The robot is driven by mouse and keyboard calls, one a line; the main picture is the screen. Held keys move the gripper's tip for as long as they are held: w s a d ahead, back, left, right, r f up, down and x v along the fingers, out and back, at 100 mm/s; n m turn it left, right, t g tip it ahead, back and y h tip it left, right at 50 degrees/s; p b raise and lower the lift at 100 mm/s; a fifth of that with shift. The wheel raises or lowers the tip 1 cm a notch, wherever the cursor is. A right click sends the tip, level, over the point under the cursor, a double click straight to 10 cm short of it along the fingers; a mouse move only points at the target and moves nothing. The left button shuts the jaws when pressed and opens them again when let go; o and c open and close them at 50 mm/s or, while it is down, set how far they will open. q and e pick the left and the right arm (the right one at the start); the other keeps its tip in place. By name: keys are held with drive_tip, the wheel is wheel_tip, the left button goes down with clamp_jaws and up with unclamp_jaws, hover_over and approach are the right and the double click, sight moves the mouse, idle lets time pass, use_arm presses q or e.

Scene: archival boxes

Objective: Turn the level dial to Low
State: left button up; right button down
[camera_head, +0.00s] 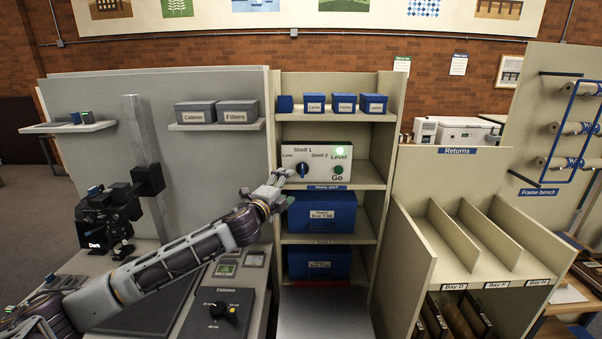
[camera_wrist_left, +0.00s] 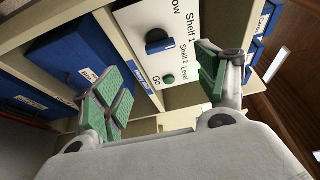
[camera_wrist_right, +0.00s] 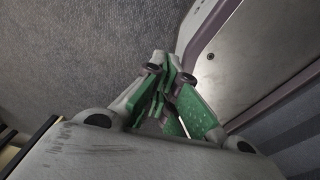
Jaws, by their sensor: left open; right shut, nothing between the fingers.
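The white control panel (camera_head: 317,152) stands on a shelf of the beige rack, labelled Low, Shelf 1, Shelf 2 and Level. Its blue level dial (camera_head: 302,171) sits on the left side, below Shelf 1; I cannot read its pointer surely. The dial also shows in the left wrist view (camera_wrist_left: 158,40), beyond the fingers and untouched. A green Go button (camera_head: 338,170) and a lit green lamp (camera_head: 339,150) are at the right. My left gripper (camera_head: 277,188) is open and empty, in front of the panel's lower left. My right gripper (camera_wrist_right: 168,85) is shut and empty, away from the panel.
Blue boxes (camera_head: 321,213) fill the shelves below the panel, and small blue boxes (camera_head: 343,103) stand above. The Returns rack (camera_head: 480,235) stands to the right.

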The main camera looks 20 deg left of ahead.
sight(301, 171)
use_arm(q)
drive_tip(key=w, duration=0.5)
drive_tip(key=w+d+p, duration=0.1)
drive_tip(key=w, duration=0.1)
drive_tip(key=shift+w, duration=1)
drive_tip(key=shift+w+d, duration=0.15)
drive_tip(key=shift+w, duration=1.3)
drive_tip(key=shift+w+d, duration=0.1)
drive_tip(key=shift+w, duration=0.3)
use_arm(e)
drive_tip(key=shift+w+a+r, duration=0.5)
drive_tip(key=shift+a+r, duration=0.25)
drive_tip(key=shift+a, duration=0.15)
